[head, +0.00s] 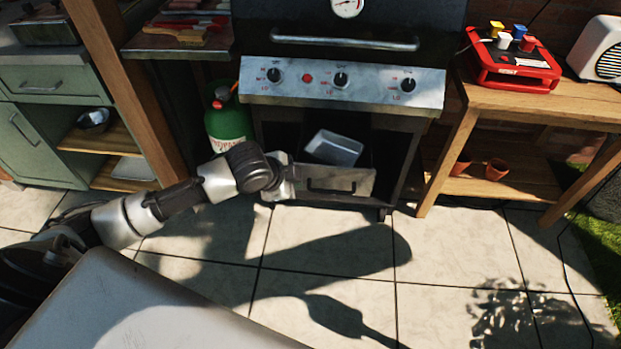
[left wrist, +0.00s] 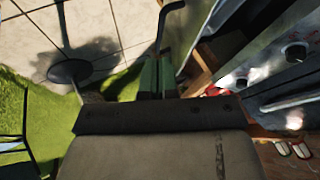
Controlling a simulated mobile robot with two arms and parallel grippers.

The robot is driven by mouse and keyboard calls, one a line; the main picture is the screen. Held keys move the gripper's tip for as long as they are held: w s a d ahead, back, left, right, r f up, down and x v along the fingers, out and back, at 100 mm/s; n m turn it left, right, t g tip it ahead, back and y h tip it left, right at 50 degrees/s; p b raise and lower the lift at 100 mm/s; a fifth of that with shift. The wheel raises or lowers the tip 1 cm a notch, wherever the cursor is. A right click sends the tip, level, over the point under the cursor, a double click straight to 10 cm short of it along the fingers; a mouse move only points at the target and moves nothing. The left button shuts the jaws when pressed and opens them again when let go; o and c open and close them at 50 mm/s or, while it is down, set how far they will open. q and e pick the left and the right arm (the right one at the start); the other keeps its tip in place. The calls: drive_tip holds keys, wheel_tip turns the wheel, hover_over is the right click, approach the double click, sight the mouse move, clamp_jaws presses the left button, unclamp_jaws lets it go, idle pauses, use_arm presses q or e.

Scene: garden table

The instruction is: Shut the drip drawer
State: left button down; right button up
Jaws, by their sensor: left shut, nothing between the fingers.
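The drip drawer (head: 350,181) is low in the grill's open cabinet, with a grey front and a dark bar handle (head: 338,189). Its interior shows dark above the front; how far out it stands is hard to judge. A light metal pan (head: 333,148) sits behind and above the front. My left gripper (head: 287,182) is shut and empty at the left end of the drawer front, close to or touching it; contact is not clear. The left wrist view shows mostly my own wrist and does not show the contact clearly. My right gripper is not in view.
The grill (head: 342,84) with its knobs stands above the drawer. A green gas bottle (head: 227,122) is left of the cabinet, near my left arm. A wooden table (head: 540,100) with a red device (head: 513,65) stands right. The tiled floor (head: 330,240) in front is clear.

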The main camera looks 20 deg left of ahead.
sight(318, 178)
use_arm(q)
drive_tip(key=b+x, duration=0.1)
drive_tip(key=x, duration=0.8)
drive_tip(key=w, duration=0.2)
drive_tip(key=shift+w+a+r, duration=0.1)
drive_tip(key=shift+w+a, duration=0.2)
drive_tip(key=shift+a, duration=0.1)
drive_tip(key=shift+w+a, duration=0.1)
drive_tip(key=shift+w, duration=0.2)
drive_tip(key=shift+w+a, duration=0.15)
drive_tip(key=shift+w, duration=0.15)
drive_tip(key=shift+r, duration=0.1)
